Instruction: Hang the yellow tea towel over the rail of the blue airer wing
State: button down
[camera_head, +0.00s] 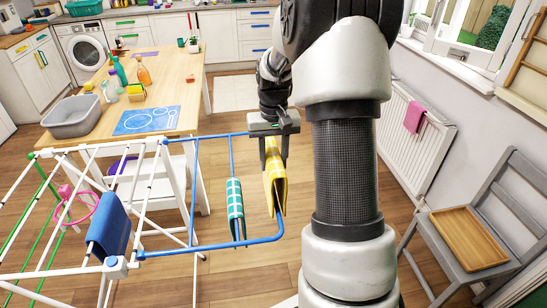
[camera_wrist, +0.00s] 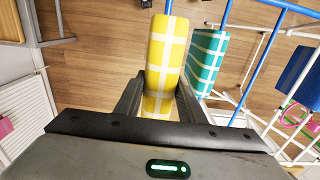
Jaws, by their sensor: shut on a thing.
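The yellow tea towel (camera_head: 276,182), checked with white, hangs folded from my gripper (camera_head: 274,150). My gripper is shut on it, and the towel also shows between the fingers in the wrist view (camera_wrist: 167,60). The blue airer wing (camera_head: 210,248) sticks out to the right of the white airer. Its outer rail (camera_wrist: 168,6) runs up to the towel's far end in the wrist view. The towel lies along the line of that rail, but I cannot tell if its folds straddle it. My gripper and the towel hide much of the rail.
A teal checked towel (camera_head: 235,205) hangs on the wing just left of the yellow one. A blue cloth (camera_head: 108,232) hangs on the white airer (camera_head: 150,150). A wooden table (camera_head: 185,90) stands behind; a grey chair (camera_head: 497,195) with a tray stands right.

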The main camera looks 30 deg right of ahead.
jog(key=shift+f+b, duration=3.8)
jog(key=shift+f, duration=2.55)
jog(key=c, duration=1.1)
grip_release()
